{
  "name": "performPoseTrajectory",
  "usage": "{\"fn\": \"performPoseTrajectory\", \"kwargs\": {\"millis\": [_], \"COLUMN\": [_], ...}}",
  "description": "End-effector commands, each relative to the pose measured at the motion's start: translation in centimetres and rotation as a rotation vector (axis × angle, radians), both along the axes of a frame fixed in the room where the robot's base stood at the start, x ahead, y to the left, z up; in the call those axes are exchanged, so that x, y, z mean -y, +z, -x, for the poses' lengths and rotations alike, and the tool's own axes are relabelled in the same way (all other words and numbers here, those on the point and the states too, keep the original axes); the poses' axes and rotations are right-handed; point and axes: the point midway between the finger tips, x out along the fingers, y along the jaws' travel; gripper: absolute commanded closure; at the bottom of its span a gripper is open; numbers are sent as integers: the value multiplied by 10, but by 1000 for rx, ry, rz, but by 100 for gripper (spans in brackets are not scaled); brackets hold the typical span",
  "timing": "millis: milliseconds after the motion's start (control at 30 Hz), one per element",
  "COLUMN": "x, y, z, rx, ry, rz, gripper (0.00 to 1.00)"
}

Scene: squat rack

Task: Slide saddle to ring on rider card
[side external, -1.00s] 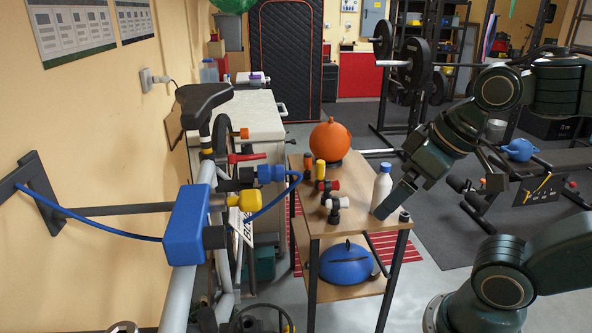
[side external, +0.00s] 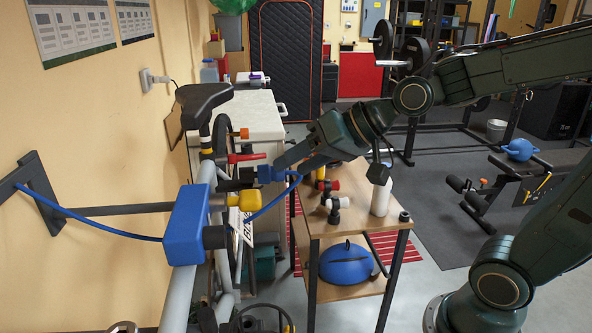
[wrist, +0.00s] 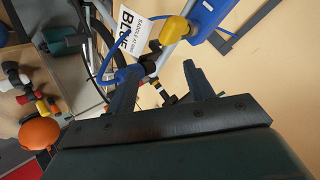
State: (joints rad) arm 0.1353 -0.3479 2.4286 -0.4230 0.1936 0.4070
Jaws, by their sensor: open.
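The black saddle (side external: 205,98) sits at the top of the bike's post on the left of the side view. Below it are an orange knob, a red lever (side external: 246,157), a blue knob (side external: 264,174) and a yellow knob (side external: 249,200). My gripper (side external: 282,168) is close to the blue knob; I cannot tell if they touch. In the wrist view my gripper (wrist: 161,80) is open, with a dark banded part (wrist: 163,91) showing between its fingers. The white rider card (wrist: 134,24) reads "BLUE" in large letters. In the side view the card is mostly hidden by the frame.
A blue clamp (side external: 187,225) on a wall arm holds the bike, with a blue cable looping nearby. A wooden cart (side external: 350,228) stands right of the bike, carrying small knobs and a white bottle (side external: 381,197). A white cabinet (side external: 255,118) stands behind.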

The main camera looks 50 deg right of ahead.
Motion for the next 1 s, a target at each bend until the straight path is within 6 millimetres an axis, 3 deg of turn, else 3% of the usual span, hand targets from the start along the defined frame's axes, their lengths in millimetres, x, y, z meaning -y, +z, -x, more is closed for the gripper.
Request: {"fn": "performPoseTrajectory", "kwargs": {"millis": [233,500,700,1000], "x": [-12,-3,12,19], "y": [13,31,39,43], "z": [-55,-104,-125,-132], "rx": [86,166,204,222], "ry": [-82,-199,-272,-298], "rz": [-335,-741,-965,-1045], "gripper": [47,47,47,47]}}
